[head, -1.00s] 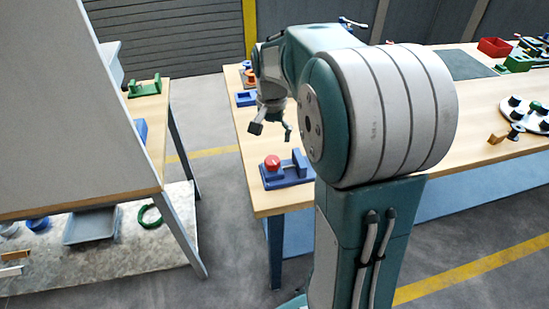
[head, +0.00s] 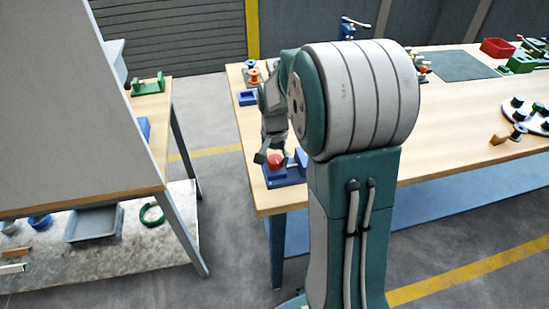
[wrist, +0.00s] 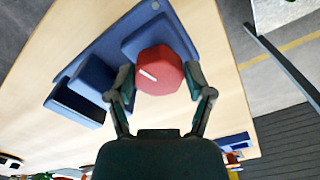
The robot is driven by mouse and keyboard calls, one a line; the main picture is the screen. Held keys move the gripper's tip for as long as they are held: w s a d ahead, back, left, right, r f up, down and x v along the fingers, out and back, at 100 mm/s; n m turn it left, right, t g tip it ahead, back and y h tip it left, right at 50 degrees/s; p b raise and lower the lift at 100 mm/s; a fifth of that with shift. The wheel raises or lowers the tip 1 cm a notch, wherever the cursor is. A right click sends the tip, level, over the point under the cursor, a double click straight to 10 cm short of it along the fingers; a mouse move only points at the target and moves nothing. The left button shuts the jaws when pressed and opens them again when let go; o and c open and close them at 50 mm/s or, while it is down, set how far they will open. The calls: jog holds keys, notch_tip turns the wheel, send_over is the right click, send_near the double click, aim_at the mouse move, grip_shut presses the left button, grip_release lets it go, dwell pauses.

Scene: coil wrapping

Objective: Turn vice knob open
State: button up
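The blue vice (head: 284,176) sits on the wooden table near its front left corner. Its red knob (head: 275,160) stands at the vice's left end in the head view. In the wrist view the red knob (wrist: 160,71) shows a white mark on its face, and the blue vice body (wrist: 92,70) lies around and to the left of it. My gripper (head: 273,158) is down at the knob. In the wrist view my gripper (wrist: 160,80) has its fingers apart, one on each side of the knob. I cannot tell if the fingertips touch it.
The wooden table (head: 440,105) has much free surface behind and to the right of the vice. A blue tray (head: 247,97) and orange spools (head: 252,76) stand at its back left. A grey mat (head: 452,66) and a red bin (head: 496,48) are farther back. Another bench stands left.

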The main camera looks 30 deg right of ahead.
jog(key=shift+c, duration=1.4)
jog(key=shift+n, duration=0.3)
